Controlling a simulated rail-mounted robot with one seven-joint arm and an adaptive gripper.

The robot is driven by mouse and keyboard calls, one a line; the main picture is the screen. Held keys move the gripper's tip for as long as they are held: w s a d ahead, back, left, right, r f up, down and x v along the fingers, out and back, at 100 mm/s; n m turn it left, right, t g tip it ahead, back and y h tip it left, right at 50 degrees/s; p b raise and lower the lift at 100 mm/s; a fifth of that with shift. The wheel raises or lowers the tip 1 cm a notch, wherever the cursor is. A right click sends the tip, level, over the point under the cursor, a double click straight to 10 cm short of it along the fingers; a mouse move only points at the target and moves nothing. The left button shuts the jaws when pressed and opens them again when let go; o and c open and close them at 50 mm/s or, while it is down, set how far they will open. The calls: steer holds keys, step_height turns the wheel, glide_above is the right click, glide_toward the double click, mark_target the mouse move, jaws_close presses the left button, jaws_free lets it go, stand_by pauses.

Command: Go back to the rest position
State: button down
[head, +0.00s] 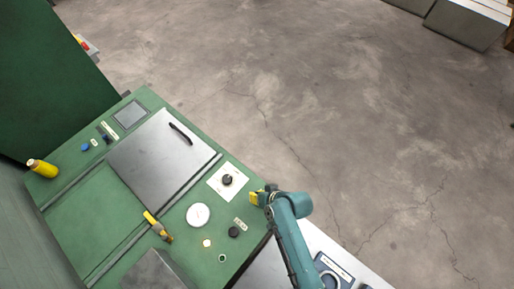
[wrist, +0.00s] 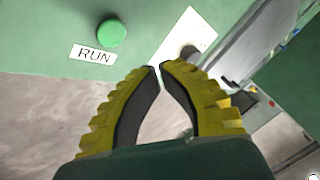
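My gripper (head: 258,198) is at the right edge of the green machine panel in the head view, beside the white plate (head: 228,181) with a dark knob. In the wrist view the yellow ribbed fingers of my gripper (wrist: 160,66) meet or almost meet at their tips. A lens-shaped gap shows between their dark pads, with nothing held in it. A green button (wrist: 111,33) and a label reading RUN (wrist: 93,54) lie beyond the fingertips at the upper left, apart from them. No rest position is marked in either view.
The green panel holds a steel door (head: 160,165) with a dark handle, a white disc (head: 198,215) and several small buttons. A yellow-handled object (head: 157,226) lies near the door. A yellow cylinder (head: 43,168) stands at left. Open concrete floor (head: 340,120) spreads to the right.

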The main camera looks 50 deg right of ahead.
stand_by(0.3)
steer(key=w+a+r+n+t+p, duration=0.2)
steer(key=w+a+r, duration=0.3)
steer(key=r, duration=0.7)
steer(key=w+a+r+n+t+y+p, duration=0.1)
steer(key=w+a+r+n+t+p, duration=0.1)
steer(key=w+r, duration=0.8)
steer(key=w+a+r+n+t+p, duration=0.2)
steer(key=w+a+r+p, duration=0.15)
steer(key=r, duration=1.05)
steer(key=s+a+r+n+t+p, duration=0.1)
steer(key=a+r+t, duration=0.15)
steer(key=r, duration=0.75)
steer(key=a+r+n+t, duration=0.1)
steer(key=a+r+t, duration=0.15)
steer(key=r, duration=0.85)
steer(key=s+d+r+t+h, duration=0.1)
steer(key=s+r+t, duration=0.2)
steer(key=s+r, duration=0.7)
step_height(320, 180, up, 4)
steer(key=shift+s+r+t+h, duration=0.1)
steer(key=shift+s+t+h, duration=0.1)
steer(key=shift+t+h, duration=0.2)
